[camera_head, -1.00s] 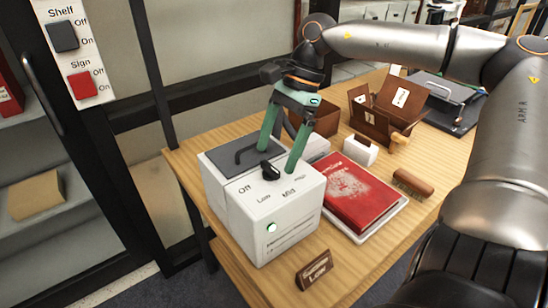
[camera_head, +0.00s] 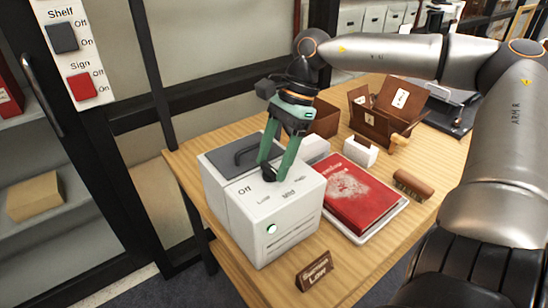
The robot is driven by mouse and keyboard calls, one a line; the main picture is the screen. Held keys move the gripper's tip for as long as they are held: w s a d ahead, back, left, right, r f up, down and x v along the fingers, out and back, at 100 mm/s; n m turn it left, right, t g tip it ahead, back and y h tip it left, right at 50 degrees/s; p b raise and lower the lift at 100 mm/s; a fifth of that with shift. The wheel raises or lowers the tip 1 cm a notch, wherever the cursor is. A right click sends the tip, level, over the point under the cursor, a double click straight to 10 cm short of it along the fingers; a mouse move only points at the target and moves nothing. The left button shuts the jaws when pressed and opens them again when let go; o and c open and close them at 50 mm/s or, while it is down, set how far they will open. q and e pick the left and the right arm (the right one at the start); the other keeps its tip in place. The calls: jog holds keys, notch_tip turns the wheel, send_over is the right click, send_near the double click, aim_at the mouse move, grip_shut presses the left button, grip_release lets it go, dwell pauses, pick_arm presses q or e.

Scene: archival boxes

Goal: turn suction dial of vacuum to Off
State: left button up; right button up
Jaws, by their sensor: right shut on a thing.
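The white vacuum (camera_head: 245,225) stands on the wooden table at its near left corner. Its top carries the labels Off, Low, Mid and High, and a dark handle lies on its grey lid (camera_head: 220,156). A green light (camera_head: 271,229) shows on its front. The black suction dial (camera_head: 268,174) sits on the top, mostly hidden by my fingers, so its pointing direction is hard to tell. My right gripper (camera_head: 273,171), with green fingers, reaches down from above and is shut on the dial. My left gripper is not in view.
A red book (camera_head: 352,192) lies on a white tray right of the vacuum. A brush (camera_head: 413,185), a white holder (camera_head: 360,150) and brown boxes (camera_head: 389,113) stand farther back. A small sign (camera_head: 315,271) stands at the near edge.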

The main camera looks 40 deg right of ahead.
jog(key=c, duration=0.5)
